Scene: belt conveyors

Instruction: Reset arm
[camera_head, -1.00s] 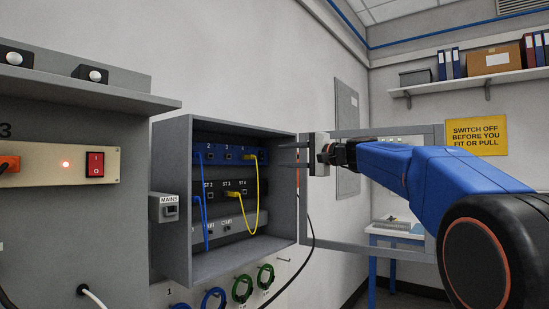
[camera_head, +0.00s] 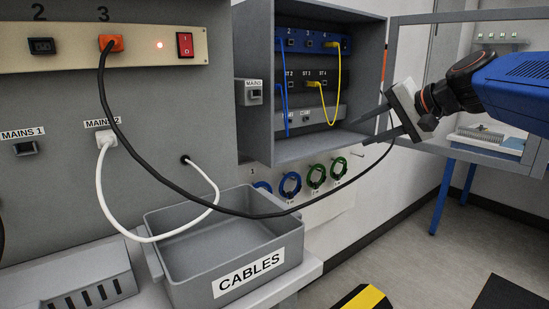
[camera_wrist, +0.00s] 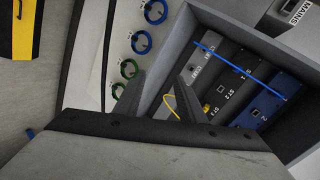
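My gripper (camera_head: 375,123) is at the right of the head view, in front of the lower right corner of the open grey cabinet (camera_head: 258,110). Its two dark fingers point left, stand apart and hold nothing. In the wrist view my gripper (camera_wrist: 158,98) also shows its two fingers spread, with the cabinet beyond them. My blue arm reaches in from the right edge. Inside the cabinet are a blue cable (camera_head: 285,100) and a yellow cable (camera_head: 338,75).
A grey bin labelled CABLES (camera_head: 247,280) stands at the lower middle. A black cable (camera_head: 165,170) hangs from orange plug 3 across the front. Coiled blue and green cables (camera_head: 316,176) hang below the cabinet. The open cabinet door frame (camera_head: 460,150) stands behind my gripper.

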